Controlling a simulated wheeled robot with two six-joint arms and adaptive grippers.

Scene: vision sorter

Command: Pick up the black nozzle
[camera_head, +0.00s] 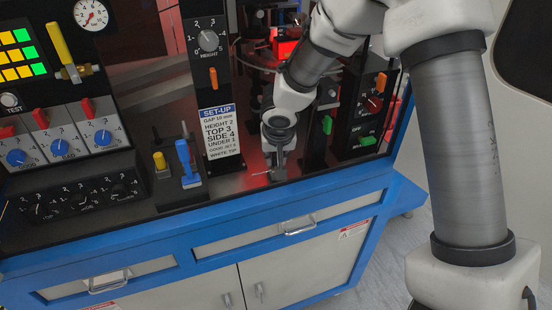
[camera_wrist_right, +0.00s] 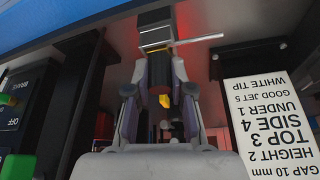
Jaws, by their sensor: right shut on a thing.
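My right gripper (camera_head: 279,170) is low over the dark deck of the machine, just right of the set-up sign. In the right wrist view its fingers (camera_wrist_right: 158,55) are closed at their tips on a small dark block with grey faces, which I take as the black nozzle (camera_wrist_right: 154,34). A thin pale rod (camera_wrist_right: 200,40) sticks out sideways from beside it. Whether the nozzle touches the deck, I cannot tell. In the head view the nozzle is mostly hidden by the gripper. My left gripper is not in view.
The set-up sign (camera_head: 220,135) on a black post stands close left of the gripper. A blue-handled lever (camera_head: 186,160) and a yellow knob are farther left. The blue cabinet edge (camera_head: 200,210) runs in front.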

